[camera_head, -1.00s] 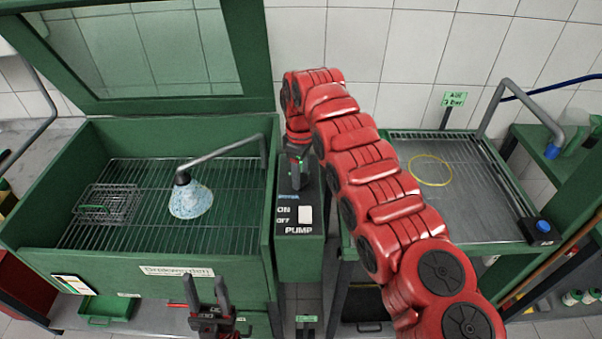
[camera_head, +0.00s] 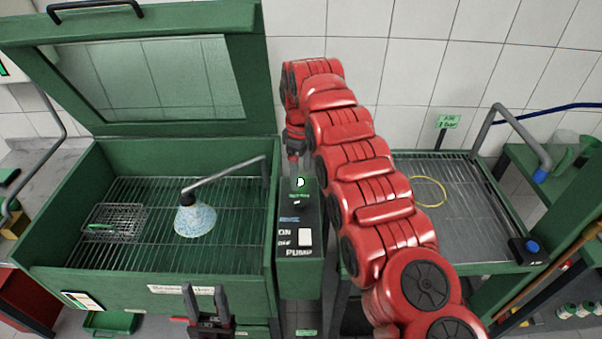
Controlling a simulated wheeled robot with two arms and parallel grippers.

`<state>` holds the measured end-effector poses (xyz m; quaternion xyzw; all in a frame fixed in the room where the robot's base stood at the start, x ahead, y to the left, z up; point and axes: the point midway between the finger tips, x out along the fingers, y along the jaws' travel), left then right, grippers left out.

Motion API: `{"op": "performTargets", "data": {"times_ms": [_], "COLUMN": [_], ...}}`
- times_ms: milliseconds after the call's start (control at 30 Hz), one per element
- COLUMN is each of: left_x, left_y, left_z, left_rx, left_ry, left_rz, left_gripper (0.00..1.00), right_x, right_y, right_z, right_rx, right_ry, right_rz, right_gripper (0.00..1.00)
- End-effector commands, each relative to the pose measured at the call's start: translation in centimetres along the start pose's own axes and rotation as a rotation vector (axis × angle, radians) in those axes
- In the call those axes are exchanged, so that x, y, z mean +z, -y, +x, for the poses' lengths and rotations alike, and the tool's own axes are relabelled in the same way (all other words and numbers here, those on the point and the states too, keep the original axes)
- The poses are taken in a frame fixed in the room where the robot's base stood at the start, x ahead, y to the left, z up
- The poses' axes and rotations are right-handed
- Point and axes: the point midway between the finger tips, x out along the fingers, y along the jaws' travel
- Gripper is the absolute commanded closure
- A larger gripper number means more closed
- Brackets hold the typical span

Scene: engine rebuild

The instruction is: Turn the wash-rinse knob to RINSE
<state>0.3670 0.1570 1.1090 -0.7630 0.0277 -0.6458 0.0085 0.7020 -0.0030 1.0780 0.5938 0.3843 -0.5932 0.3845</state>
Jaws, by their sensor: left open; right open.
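The green pump control box (camera_head: 301,272) stands between the wash basin and the drain table, with ON, OFF and PUMP lettering. The dark wash-rinse knob (camera_head: 302,201) is on its top panel toward the back, with a small white mark; its setting is too small to read. My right gripper (camera_head: 294,160) hangs just behind the knob and appears clear of it; its fingers are small and partly dark. My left gripper (camera_head: 206,288) is open and empty in front of the basin, far from the knob.
The green wash basin (camera_head: 110,287) holds a rack, a wire basket (camera_head: 113,222) and a spout with spray (camera_head: 195,221); its lid (camera_head: 150,85) is raised. My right arm crosses over the space right of the box. A drain table (camera_head: 465,205) with a yellow ring stands right.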

Motion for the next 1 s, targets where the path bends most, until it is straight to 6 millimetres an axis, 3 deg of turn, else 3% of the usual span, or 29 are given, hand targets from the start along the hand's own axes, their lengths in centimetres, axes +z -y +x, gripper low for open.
{"op": "performTargets", "data": {"times_ms": [33,100,333,500,1000], "left_x": [-0.3,-0.6,-1.1,-1.2,-1.2], "left_y": [0.1,0.2,0.3,0.4,0.4], "left_z": [2.1,3.4,6.5,7.3,7.3], "left_rx": [0.0,0.0,0.0,0.0,0.0], "left_ry": [0.0,0.0,0.0,0.0,0.0], "left_rz": [0.0,0.0,0.0,0.0,0.0], "left_gripper": [0.5,0.5,0.5,0.5,0.5], "right_x": [0.0,0.0,0.0,0.0,0.0], "right_y": [0.0,-0.1,0.0,0.0,0.0], "right_z": [-2.1,-3.5,-6.6,-7.4,-7.4], "right_rx": [0.001,0.002,0.001,0.001,0.001], "right_ry": [-0.001,-0.001,0.0,0.0,0.0], "right_rz": [0.0,0.0,0.0,0.0,0.0], "right_gripper": [0.18,0.18,0.18,0.18,0.18]}}
